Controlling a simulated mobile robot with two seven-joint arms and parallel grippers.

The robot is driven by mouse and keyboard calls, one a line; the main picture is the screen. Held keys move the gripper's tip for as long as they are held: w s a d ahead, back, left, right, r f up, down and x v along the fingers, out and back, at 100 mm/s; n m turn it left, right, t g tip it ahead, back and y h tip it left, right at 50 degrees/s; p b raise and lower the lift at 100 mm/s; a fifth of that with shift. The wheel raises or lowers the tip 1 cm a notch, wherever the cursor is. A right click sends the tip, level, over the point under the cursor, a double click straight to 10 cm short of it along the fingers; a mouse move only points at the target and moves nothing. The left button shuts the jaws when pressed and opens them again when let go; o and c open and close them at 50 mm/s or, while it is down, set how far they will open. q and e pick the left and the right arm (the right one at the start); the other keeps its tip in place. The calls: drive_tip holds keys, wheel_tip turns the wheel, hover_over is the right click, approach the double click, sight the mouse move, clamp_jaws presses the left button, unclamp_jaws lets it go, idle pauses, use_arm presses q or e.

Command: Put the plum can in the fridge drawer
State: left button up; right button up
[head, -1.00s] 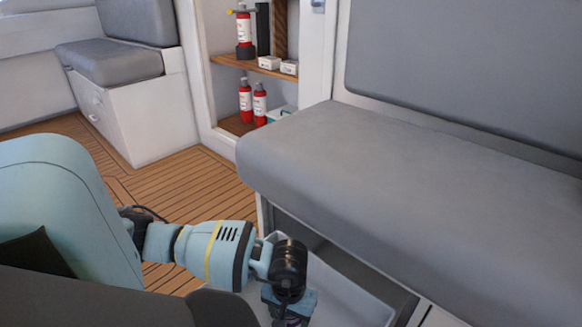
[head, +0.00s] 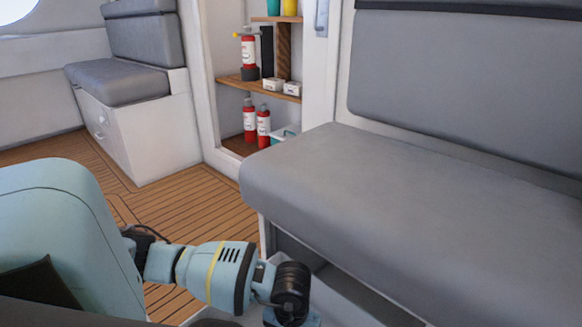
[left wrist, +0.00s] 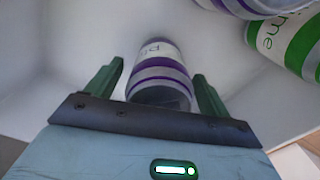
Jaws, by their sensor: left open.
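The plum can (left wrist: 158,72), white with purple bands and partly readable lettering, lies in a white-walled drawer (left wrist: 62,60) in the left wrist view. My left gripper (left wrist: 160,78) is open, with one dark green finger on each side of the can. I see a gap at the fingers, so they do not clamp it. In the head view the drawer (head: 352,298) is pulled out under the grey bench seat, and the gripper's fingers and the can are below the picture edge. My right gripper is out of view.
Another purple-banded can (left wrist: 235,7) and a green lime can (left wrist: 285,42) lie close by at the top right of the left wrist view. The bench cushion (head: 400,210) overhangs the drawer. Wooden floor (head: 180,210) is clear to the left.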

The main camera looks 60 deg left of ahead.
use_arm(q)
wheel_tip(320, 180, up, 11)
drive_tip(key=p, duration=0.3)
drive_tip(key=shift+f+p, duration=0.15)
drive_tip(key=shift+p, duration=0.15)
drive_tip(key=shift+r, duration=0.45)
